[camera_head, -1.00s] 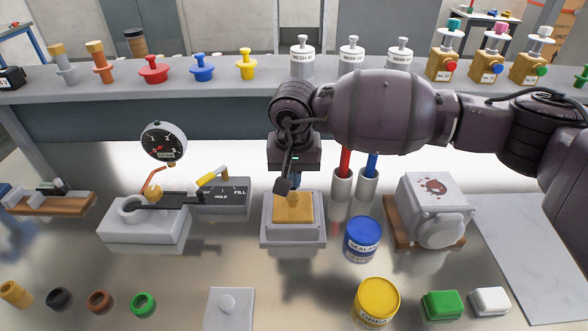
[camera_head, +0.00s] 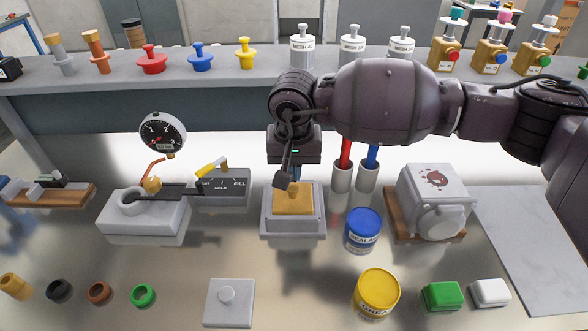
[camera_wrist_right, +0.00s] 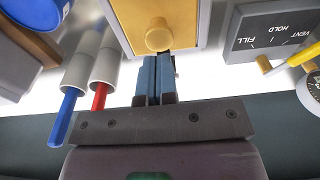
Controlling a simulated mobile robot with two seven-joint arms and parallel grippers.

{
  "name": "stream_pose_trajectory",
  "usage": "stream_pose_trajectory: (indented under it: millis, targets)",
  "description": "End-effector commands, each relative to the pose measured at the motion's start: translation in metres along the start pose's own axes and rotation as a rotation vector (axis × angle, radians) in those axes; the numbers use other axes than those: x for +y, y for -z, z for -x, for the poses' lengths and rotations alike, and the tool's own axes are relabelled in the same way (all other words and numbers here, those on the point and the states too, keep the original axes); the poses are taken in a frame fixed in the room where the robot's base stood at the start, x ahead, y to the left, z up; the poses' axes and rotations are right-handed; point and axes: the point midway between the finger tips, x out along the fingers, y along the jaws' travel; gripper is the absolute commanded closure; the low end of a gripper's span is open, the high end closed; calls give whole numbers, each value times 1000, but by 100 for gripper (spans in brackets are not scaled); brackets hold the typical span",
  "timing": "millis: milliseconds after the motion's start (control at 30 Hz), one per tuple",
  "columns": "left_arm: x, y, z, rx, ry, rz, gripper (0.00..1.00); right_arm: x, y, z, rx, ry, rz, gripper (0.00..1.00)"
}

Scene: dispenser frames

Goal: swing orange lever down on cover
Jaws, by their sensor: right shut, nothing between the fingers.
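My right gripper (camera_head: 295,173) is shut and empty, pointing down above the tan-orange block (camera_head: 292,203). In the right wrist view the blue fingers (camera_wrist_right: 154,78) end close to this block and its round knob (camera_wrist_right: 158,35); I cannot tell whether they touch. The block sits on a pale square base (camera_head: 291,232). A thin orange bent lever-like part (camera_head: 153,172) stands tilted up, left of the gripper, at the white fixture (camera_head: 145,222) below the dial gauge (camera_head: 163,132). I cannot tell which part is the cover. My left gripper is not in view.
Right of the gripper stand two cups with red and blue sticks (camera_head: 342,176), a blue can (camera_head: 362,230) and a white housing (camera_head: 435,200). Left is a grey box with a yellow handle (camera_head: 211,166). Free counter lies in front of the square base.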

Motion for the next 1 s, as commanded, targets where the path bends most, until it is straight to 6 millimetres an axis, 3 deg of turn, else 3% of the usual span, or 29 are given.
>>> stream_pose_trajectory:
  millis: [500, 767, 1000]
  targets:
    - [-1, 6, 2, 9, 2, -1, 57, 0, 0, 86, 3, 2, -1, 100]
    - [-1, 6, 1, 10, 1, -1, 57, -2, 1, 105, 9, 2, 4, 100]
    - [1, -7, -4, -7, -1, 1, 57, -36, 12, 121, 50, -22, 28, 100]
